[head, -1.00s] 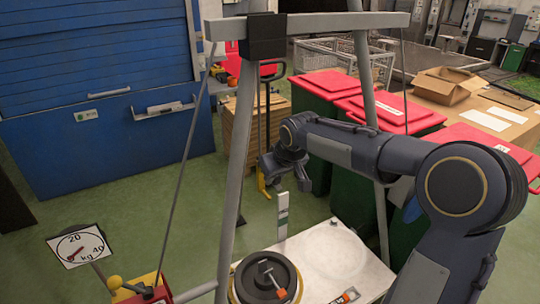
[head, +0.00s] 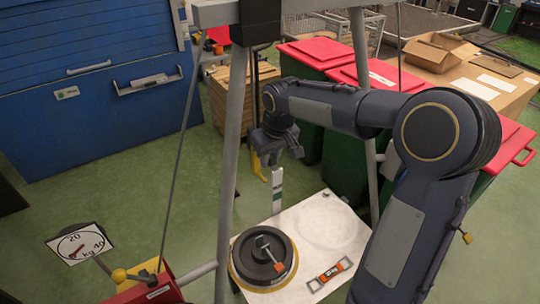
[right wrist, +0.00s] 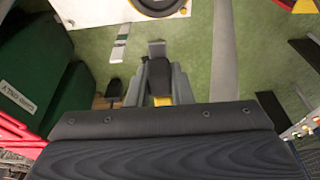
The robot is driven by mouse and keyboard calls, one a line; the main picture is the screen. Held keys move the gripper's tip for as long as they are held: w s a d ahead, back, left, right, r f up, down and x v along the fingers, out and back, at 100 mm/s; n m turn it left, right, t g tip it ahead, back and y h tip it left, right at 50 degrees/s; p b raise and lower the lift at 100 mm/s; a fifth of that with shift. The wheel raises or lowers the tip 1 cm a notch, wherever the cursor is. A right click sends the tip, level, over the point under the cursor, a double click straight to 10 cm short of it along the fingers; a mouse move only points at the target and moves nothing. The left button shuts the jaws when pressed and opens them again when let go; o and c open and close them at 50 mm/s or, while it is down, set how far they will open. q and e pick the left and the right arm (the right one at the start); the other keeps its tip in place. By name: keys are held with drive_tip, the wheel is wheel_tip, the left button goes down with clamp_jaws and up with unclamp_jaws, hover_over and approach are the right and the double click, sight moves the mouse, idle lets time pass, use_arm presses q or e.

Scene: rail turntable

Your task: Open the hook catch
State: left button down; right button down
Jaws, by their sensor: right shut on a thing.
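My right gripper (head: 277,153) reaches in from the right, between the legs of a grey frame. It is shut on the hook, whose yellow part (head: 260,169) shows just below and left of the jaws. In the right wrist view the two grey fingers (right wrist: 159,76) stand on either side of a dark piece, with yellow (right wrist: 163,100) showing behind it. The catch itself is too small and covered to make out. The hook hangs below the black hoist block (head: 262,20). My left gripper is not in view.
Grey frame legs (head: 232,180) flank the arm. Green bins with red lids (head: 322,50) stand behind. A dial (head: 79,244) is at left.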

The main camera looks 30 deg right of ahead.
sight(275, 168)
drive_tip(key=c, duration=1.3)
unclamp_jaws()
drive_tip(key=shift+r, duration=0.1)
drive_tip(key=b+v, duration=0.1)
drive_tip(key=v, duration=0.6)
drive_tip(key=shift+r, duration=0.2)
drive_tip(key=shift+s, duration=0.35)
drive_tip(key=s+a+f+m+t+y, duration=0.1)
drive_tip(key=s+a+f, duration=0.1)
drive_tip(key=s, duration=0.6)
drive_tip(key=s+a+f+t+y, duration=0.1)
drive_tip(key=s+a+f, duration=0.2)
drive_tip(key=s, duration=0.5)
drive_tip(key=s+a+f+m+y+b, duration=0.1)
drive_tip(key=s+f, duration=0.3)
drive_tip(key=s, duration=0.4)
drive_tip(key=shift+a+f+m+t+y, duration=0.3)
drive_tip(key=shift+a+f+t, duration=0.1)
drive_tip(key=shift+a, duration=0.3)
